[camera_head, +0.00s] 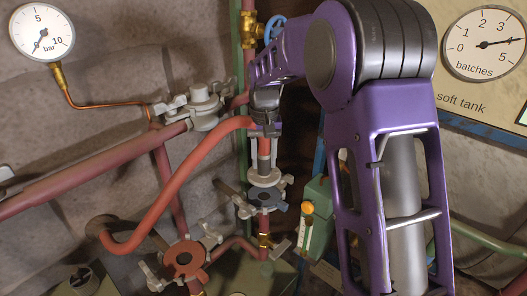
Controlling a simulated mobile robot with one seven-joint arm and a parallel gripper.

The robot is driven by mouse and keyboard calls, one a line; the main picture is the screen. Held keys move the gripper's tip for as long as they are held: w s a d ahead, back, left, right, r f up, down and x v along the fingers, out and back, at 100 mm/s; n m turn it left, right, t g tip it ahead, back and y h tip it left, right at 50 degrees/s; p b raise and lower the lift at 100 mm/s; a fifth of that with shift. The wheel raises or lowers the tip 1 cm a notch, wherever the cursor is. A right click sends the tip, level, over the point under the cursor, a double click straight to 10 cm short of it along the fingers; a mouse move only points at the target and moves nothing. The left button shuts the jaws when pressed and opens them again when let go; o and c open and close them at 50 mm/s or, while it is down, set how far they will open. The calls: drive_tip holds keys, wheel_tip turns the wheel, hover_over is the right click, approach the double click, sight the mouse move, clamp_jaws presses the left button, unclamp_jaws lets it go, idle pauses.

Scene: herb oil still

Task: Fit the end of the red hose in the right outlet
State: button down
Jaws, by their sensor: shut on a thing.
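The red hose (187,166) rises from a loop at the lower left and bends over at the top into my gripper (265,151). My gripper points down and is shut on the hose's end piece, which hangs about upright with a pale collar (265,177) at its bottom. Right below the collar is the right outlet (266,200), a dark blue-grey ring with metal clamp arms at its sides. I cannot tell whether the collar touches the ring. The left outlet (185,262), with a red-orange ring and open-looking clamps, lies lower left.
A clamped metal joint (196,104) sits on the red pipe behind the hose. A pressure gauge (42,33) hangs at upper left and a batches gauge (485,44) at upper right. A green box (317,216) with an orange knob stands close right of the right outlet.

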drive_tip(key=shift+f+b, duration=2.3)
drive_tip(key=shift+f, duration=1.2)
drive_tip(key=shift+c, duration=2.4)
unclamp_jaws()
drive_tip(key=shift+o, duration=0.8)
drive_tip(key=shift+f, duration=0.15)
wheel_tip(320, 180, up, 17)
drive_tip(key=shift+f+p, duration=0.1)
drive_tip(key=shift+p, duration=1.1)
wheel_tip(320, 180, up, 8)
drive_tip(key=p, duration=0.2)
hover_over(264, 178)
drive_tip(key=w, duration=0.2)
drive_tip(key=shift+f, duration=0.1)
